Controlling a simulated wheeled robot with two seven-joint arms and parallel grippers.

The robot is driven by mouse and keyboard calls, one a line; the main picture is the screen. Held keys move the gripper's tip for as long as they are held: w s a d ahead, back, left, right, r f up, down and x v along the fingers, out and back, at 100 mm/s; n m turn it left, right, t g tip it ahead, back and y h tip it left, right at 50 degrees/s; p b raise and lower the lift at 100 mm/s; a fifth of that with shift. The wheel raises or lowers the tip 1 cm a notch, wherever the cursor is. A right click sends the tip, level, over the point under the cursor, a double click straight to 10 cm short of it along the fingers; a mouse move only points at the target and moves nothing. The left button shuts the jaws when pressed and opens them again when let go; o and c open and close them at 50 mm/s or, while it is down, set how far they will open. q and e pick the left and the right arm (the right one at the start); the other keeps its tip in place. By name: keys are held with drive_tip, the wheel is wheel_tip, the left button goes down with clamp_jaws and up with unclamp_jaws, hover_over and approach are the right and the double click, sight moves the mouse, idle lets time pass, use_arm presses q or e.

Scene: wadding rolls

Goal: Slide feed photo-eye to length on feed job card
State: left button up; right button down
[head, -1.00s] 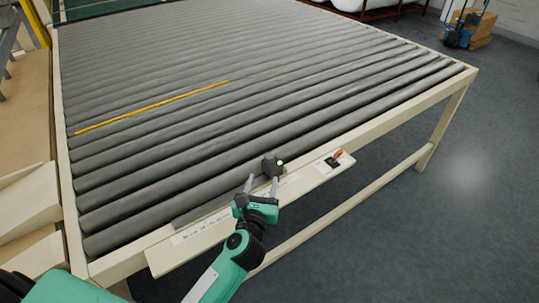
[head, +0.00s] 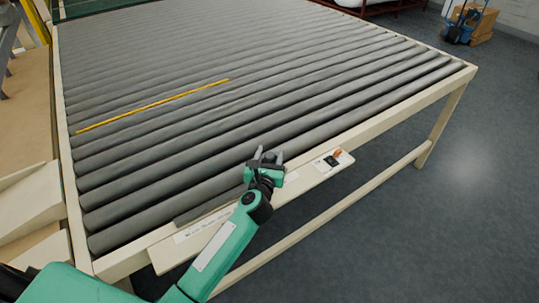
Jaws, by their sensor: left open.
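The photo-eye (head: 269,157), a small dark block, sits at the front edge of the roller table and is mostly hidden by my left gripper. My left gripper (head: 268,153) is open, with its grey fingertips around the dark block; I cannot tell whether they touch it. A pale ledge (head: 165,256) along the table's front carries a white printed strip (head: 203,225), too small to read. I cannot make out a feed job card. My right gripper is not in view.
The grey roller table (head: 180,130) fills the middle, with a yellow strip (head: 155,105) across the rollers. A small dark panel with an orange switch (head: 337,153) is on the ledge right of my gripper. The floor (head: 430,220) at right is clear.

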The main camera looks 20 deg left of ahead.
use_arm(q)
clamp_jaws()
drive_tip(key=s+a+p, duration=0.1)
drive_tip(key=s+a, duration=0.2)
drive_tip(key=s+a+p, duration=0.1)
drive_tip(key=s+a, duration=0.2)
drive_tip(key=s, duration=0.1)
drive_tip(key=s+a+p, duration=0.1)
drive_tip(key=s+a, duration=0.1)
drive_tip(key=s, duration=0.2)
drive_tip(key=shift+s+a+f, duration=0.1)
drive_tip(key=shift+s+a, duration=0.15)
drive_tip(key=shift+a, duration=0.15)
drive_tip(key=shift+s+a, duration=0.25)
unclamp_jaws()
